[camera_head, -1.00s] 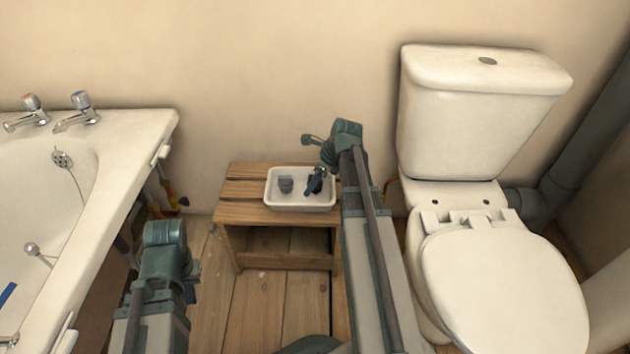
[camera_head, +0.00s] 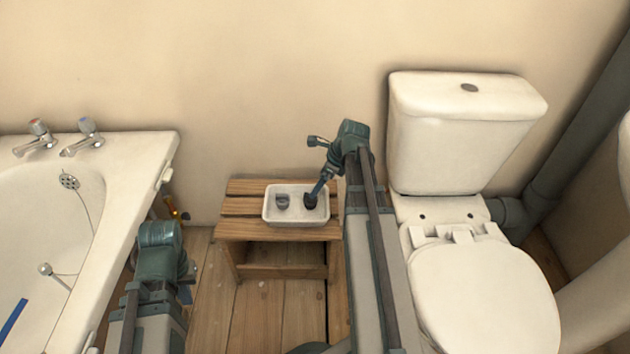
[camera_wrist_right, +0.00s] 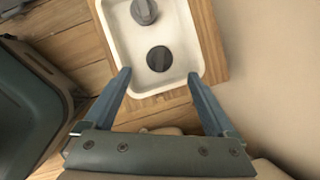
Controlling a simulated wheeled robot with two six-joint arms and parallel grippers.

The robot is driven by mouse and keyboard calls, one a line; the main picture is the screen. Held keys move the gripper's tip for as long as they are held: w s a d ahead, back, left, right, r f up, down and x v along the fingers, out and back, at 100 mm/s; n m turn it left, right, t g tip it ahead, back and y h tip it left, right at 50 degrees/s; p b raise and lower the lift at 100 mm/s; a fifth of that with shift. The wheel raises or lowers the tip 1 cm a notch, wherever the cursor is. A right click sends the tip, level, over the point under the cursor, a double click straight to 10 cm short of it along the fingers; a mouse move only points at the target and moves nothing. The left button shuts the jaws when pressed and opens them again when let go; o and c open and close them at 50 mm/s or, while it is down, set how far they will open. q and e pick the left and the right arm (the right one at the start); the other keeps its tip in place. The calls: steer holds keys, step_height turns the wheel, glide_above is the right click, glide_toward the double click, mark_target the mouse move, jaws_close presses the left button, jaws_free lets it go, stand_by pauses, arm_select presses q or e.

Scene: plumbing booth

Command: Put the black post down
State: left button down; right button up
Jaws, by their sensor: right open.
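The black post (camera_head: 310,201) stands in the right part of a white tray (camera_head: 268,221). In the right wrist view the post (camera_wrist_right: 159,59) is a dark round top with a bar across it, just beyond and between my fingertips, with gaps at both sides. My right gripper (camera_wrist_right: 159,73) is open and empty, pointing down at the tray (camera_wrist_right: 117,20). It also shows in the head view (camera_head: 316,193), just above the post. My left gripper (camera_head: 187,290) hangs low at the left, mostly hidden behind its own wrist, so its jaws cannot be made out.
A grey round fitting (camera_head: 282,202) sits in the tray left of the post. The tray rests on a slatted wooden stool (camera_head: 240,230) against the wall. A bathtub (camera_head: 150,165) is at the left and a toilet (camera_head: 480,290) close at the right.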

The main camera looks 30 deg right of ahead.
arm_select(q)
step_height(320, 180, up, 3)
steer(key=shift+f+p, duration=0.1)
steer(key=shift+p, duration=0.7)
arm_select(e)
steer(key=v, duration=0.3)
steer(key=shift+a, duration=0.1)
steer(key=s+a+n+g+h, duration=0.1)
steer(key=s+a+n, duration=0.3)
steer(key=a+n, duration=0.7)
steer(key=s+a+f+n+g+h, duration=0.1)
steer(key=s+a+n, duration=0.3)
steer(key=a+n, duration=0.7)
steer(key=s+a+n+g+h, duration=0.1)
steer(key=s+a+n, duration=0.3)
steer(key=a+n, duration=0.6)
steer(key=shift+s+a+f+n+g+h, duration=0.3)
steer(key=shift+s+a+n+g+h, duration=0.15)
steer(key=shift+a, duration=0.35)
steer(key=shift+w, duration=0.1)
